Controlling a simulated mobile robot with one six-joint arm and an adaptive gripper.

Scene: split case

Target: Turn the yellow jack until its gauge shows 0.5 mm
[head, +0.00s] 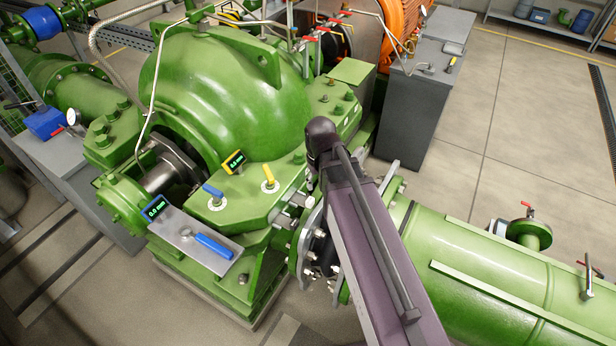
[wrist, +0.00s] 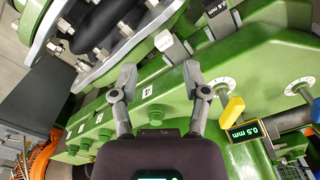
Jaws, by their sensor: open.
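The yellow jack (head: 268,176) stands on a white dial on the green pump flange, its handle upright. It also shows in the wrist view (wrist: 232,108), just right of my right finger and apart from it. Its yellow-framed gauge (wrist: 246,131) reads 0.5 mm in the wrist view; in the head view the gauge (head: 234,162) is small and tilted. My gripper (wrist: 160,77) is open, with nothing between its fingers, over the green flange. In the head view my arm hides the gripper.
A blue jack (head: 213,191) stands left of the yellow one. Its blue-framed gauge (head: 155,207) reads about 0.0 mm. A blue-handled tool (head: 213,246) lies on a grey plate. Bolts (wrist: 103,118) stick up from the flange near the fingers.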

